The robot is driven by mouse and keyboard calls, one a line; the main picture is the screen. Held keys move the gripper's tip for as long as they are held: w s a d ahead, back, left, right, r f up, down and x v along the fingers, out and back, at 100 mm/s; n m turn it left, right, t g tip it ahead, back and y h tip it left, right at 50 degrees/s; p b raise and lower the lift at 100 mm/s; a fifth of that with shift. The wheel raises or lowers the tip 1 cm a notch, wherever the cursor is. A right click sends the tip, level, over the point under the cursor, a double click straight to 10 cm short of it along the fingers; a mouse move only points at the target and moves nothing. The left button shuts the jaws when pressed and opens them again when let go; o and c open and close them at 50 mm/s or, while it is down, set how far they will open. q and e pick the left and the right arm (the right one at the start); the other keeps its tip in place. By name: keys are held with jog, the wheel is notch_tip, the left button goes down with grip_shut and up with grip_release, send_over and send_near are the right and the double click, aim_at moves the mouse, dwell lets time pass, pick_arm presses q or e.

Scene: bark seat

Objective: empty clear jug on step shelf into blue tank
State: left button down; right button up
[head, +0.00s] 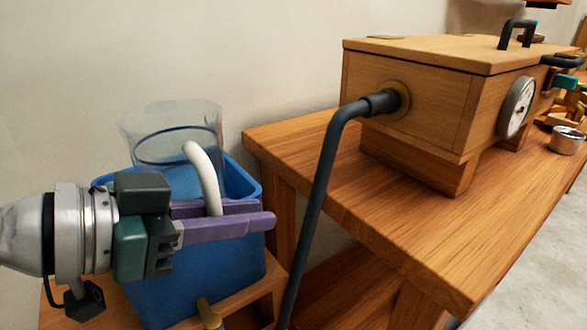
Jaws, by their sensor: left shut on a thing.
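The clear jug (175,128) looks roughly upright, with a dark line around it and a pale curved handle (201,165). My left gripper (245,217) comes in from the left, its purple fingers shut on the jug's handle. The blue tank (197,285) is behind and below my gripper. The jug shows above the tank's back rim; its lower part is hidden, so I cannot tell whether it is over the tank or behind it. No stream of liquid shows. My right gripper is not in view.
The tank stands on a low wooden step (245,292). A brass-coloured tap (208,313) shows at the tank's front. To the right, a wooden table (440,240) bears a wooden box (440,95) with a gauge (516,107). A dark pipe (325,180) drops from the box.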

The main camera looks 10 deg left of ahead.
pick_arm(q)
jog(key=shift+w+a+r+n+g+h+p, duration=0.4)
jog(key=shift+w+a+r+n+h+p, duration=0.3)
jog(key=shift+r+n+p, duration=0.25)
dwell(0.5)
jog(key=shift+s+d+r+n+p, duration=0.2)
jog(key=shift+r+n+p, duration=0.3)
jog(key=shift+p, duration=0.25)
jog(key=shift+r, duration=0.25)
jog(key=shift+r+n+h+p, duration=0.35)
jog(key=shift+r+h+p, duration=0.05)
jog(key=shift+r+p, duration=0.3)
jog(key=shift+r+g, duration=0.3)
jog(key=shift+r+p, duration=0.15)
jog(key=shift+p, duration=0.2)
jog(key=shift+w+r+n, duration=0.1)
jog(key=shift+r+n, duration=0.2)
